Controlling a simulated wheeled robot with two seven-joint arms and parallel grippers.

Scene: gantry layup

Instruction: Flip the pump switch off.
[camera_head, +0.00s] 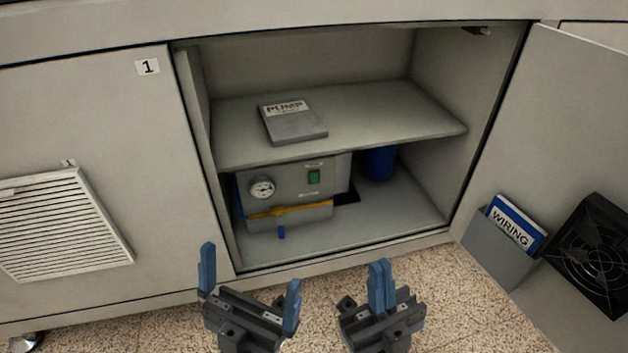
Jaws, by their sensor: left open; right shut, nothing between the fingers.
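The pump (287,190) is a grey box on the cabinet floor, under the shelf. Its front has a round gauge (262,188), a yellow band and a small green switch (314,177) at the upper right. I cannot tell which way the switch is tipped. My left gripper (249,284) is open and empty, in front of the cabinet's lower edge. My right gripper (380,286) is shut with nothing in it, to the right of the left one. Both are apart from the pump and lower in the picture.
The cabinet's right door (575,130) stands open, with a wiring booklet (514,226) in a pocket and a black fan (592,256). The shelf (390,118) above the pump bears a grey pump manual (292,123). A blue cylinder (379,164) stands right of the pump.

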